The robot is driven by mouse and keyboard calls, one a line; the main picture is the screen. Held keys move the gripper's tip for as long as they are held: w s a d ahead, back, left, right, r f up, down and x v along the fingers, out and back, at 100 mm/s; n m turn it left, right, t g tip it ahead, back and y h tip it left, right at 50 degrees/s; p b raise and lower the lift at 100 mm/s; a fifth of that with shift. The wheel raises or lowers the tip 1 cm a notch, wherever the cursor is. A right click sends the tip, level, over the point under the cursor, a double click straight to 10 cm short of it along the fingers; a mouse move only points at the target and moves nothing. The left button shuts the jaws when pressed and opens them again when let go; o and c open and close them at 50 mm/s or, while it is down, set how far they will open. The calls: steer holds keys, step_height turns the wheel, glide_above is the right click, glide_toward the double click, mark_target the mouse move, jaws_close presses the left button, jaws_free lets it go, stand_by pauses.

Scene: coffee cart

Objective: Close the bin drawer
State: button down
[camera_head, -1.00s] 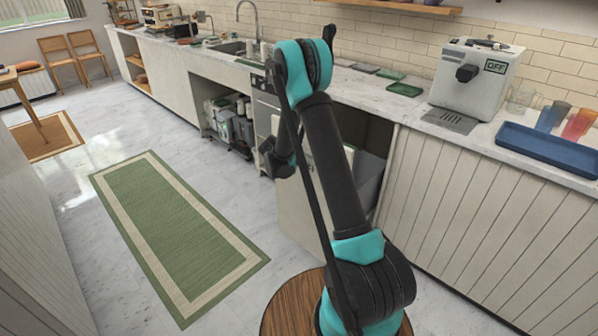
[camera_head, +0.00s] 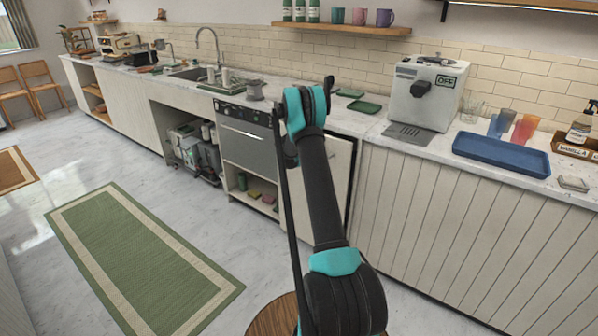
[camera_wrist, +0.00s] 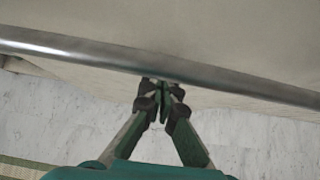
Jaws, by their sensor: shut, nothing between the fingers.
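The bin drawer's pale front (camera_head: 341,160) shows to the right of my arm in the head view, partly hidden by the arm. A dark gap runs along its right edge, and no bin shows there. In the wrist view, the beige front (camera_wrist: 240,35) fills the top, with a long metal bar handle (camera_wrist: 80,53) across it. My gripper (camera_wrist: 163,94) is shut and empty. Its fingertips are just below the bar in the picture, close to the front; I cannot tell whether they touch. In the head view my arm hides the fingertips.
The counter (camera_head: 365,121) runs along the wall, carrying a coffee machine (camera_head: 425,92) and a blue tray (camera_head: 500,154). An oven (camera_head: 247,146) is left of my arm. Open floor and a green rug (camera_head: 140,255) lie at left.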

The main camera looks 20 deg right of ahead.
steer(key=w+d, duration=0.4)
steer(key=d, duration=0.1)
steer(key=shift+d, duration=0.25)
steer(key=shift+d+r, duration=0.1)
